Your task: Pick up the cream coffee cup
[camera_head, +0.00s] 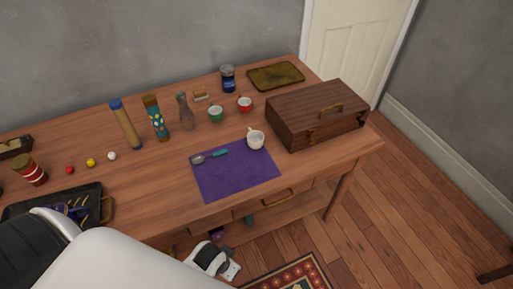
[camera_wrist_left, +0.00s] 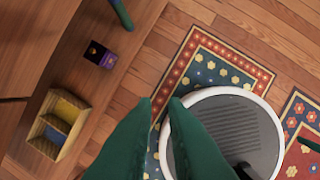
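The cream coffee cup (camera_head: 256,141) stands upright on the far right part of a purple mat (camera_head: 240,182) on the table. A spoon with a teal handle (camera_head: 212,155) lies left of it on the mat. The white hand of my left arm shows low in the head view, in front of the table and below its top, well apart from the cup. Its fingertips do not show clearly there. In the left wrist view my left gripper's green fingers (camera_wrist_left: 162,100) are apart, with nothing between them, above the floor. My right gripper is not in view.
A wooden chest (camera_head: 318,124) stands right of the cup. Green (camera_head: 216,113) and red (camera_head: 245,104) cups stand behind it. A vase (camera_head: 185,112) and bottles stand left. A black tray (camera_head: 85,197) is at the table's left. Below are a shelf and rug (camera_wrist_left: 205,65).

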